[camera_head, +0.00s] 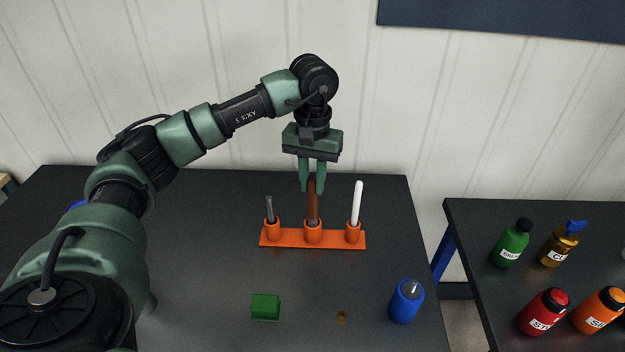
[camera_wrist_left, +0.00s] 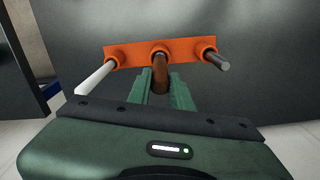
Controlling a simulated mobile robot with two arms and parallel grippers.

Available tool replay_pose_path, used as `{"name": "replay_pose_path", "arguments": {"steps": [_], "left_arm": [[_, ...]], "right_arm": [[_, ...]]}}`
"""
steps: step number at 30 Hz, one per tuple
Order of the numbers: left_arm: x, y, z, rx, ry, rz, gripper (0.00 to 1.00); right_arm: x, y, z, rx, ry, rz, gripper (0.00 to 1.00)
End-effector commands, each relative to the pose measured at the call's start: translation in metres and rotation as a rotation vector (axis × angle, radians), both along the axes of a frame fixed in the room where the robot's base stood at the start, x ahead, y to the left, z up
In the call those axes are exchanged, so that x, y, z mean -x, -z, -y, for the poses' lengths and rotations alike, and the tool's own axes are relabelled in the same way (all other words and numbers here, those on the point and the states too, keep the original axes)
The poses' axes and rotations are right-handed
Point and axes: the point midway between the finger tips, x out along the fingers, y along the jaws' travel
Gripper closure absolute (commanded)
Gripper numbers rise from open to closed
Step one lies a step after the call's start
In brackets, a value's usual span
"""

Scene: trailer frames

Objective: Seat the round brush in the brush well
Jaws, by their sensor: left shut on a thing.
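The round brush (camera_head: 312,205) has a brown handle and stands upright in the middle well of an orange holder (camera_head: 283,243). Its lower end is inside the well, and how deep it sits cannot be told. My left gripper (camera_head: 313,187) is above the holder, pointing down, shut on the upper part of the handle. In the left wrist view the brown handle (camera_wrist_left: 160,75) runs between the fingers toward the middle well. My right gripper is not in view.
A white stick (camera_head: 357,203) stands in the right well and a dark grey stick (camera_head: 270,209) in the left. A green block (camera_head: 265,307), a small brown piece (camera_head: 341,318) and a blue container (camera_head: 406,301) are in front. Several bottles (camera_head: 511,243) stand on the right table.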

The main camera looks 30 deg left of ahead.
Motion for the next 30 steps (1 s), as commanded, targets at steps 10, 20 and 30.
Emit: {"name": "replay_pose_path", "arguments": {"steps": [10, 20, 30], "left_arm": [[0.0, 0.01, 0.0, 0.0, 0.0, 0.0, 1.0], [0.0, 0.018, 0.0, 0.0, 0.0, 0.0, 1.0], [0.0, 0.027, 0.0, 0.0, 0.0, 0.0, 1.0]], "right_arm": [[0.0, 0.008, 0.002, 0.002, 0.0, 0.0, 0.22], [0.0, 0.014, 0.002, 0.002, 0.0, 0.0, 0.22], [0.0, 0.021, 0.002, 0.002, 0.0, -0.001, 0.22]]}}
